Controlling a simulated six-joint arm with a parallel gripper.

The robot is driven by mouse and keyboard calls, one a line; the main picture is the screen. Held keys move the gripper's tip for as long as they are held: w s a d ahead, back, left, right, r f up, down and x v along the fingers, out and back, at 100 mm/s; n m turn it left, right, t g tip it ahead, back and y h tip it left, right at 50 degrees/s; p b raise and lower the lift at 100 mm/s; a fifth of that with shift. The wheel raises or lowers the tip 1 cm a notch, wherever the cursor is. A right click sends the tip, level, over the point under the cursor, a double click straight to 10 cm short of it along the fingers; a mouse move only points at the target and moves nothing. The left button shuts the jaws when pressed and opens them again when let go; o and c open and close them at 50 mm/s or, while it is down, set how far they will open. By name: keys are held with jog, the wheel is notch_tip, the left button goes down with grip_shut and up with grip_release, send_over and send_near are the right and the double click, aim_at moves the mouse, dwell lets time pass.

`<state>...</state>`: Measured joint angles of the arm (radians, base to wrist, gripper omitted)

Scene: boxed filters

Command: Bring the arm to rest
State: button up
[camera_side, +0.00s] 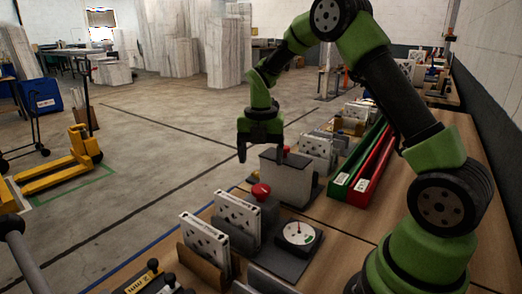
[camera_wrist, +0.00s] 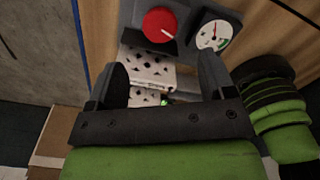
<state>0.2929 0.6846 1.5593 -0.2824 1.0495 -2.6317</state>
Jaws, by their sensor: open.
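My green arm stands at the right in the side view, bent over the bench. My gripper (camera_side: 263,150) points down above the bench's near edge, beside a grey box-shaped fixture (camera_side: 286,180). Its jaws are apart and I see nothing held between them. In the wrist view my gripper (camera_wrist: 160,85) shows two dark fingers spread apart. White perforated filters (camera_wrist: 147,66) show beyond and between the fingers, lower down; the exact gap to them is hard to tell.
A red knob (camera_side: 261,191) and a dial gauge (camera_side: 299,234) sit on the bench. White perforated filters (camera_side: 238,217) stand upright in holders nearby. A green bin (camera_side: 352,162) and a red bin (camera_side: 372,165) lie behind. Open floor (camera_side: 150,150) is at the left.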

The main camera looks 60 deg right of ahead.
jog(key=shift+r, duration=0.75)
jog(key=shift+r, duration=0.1)
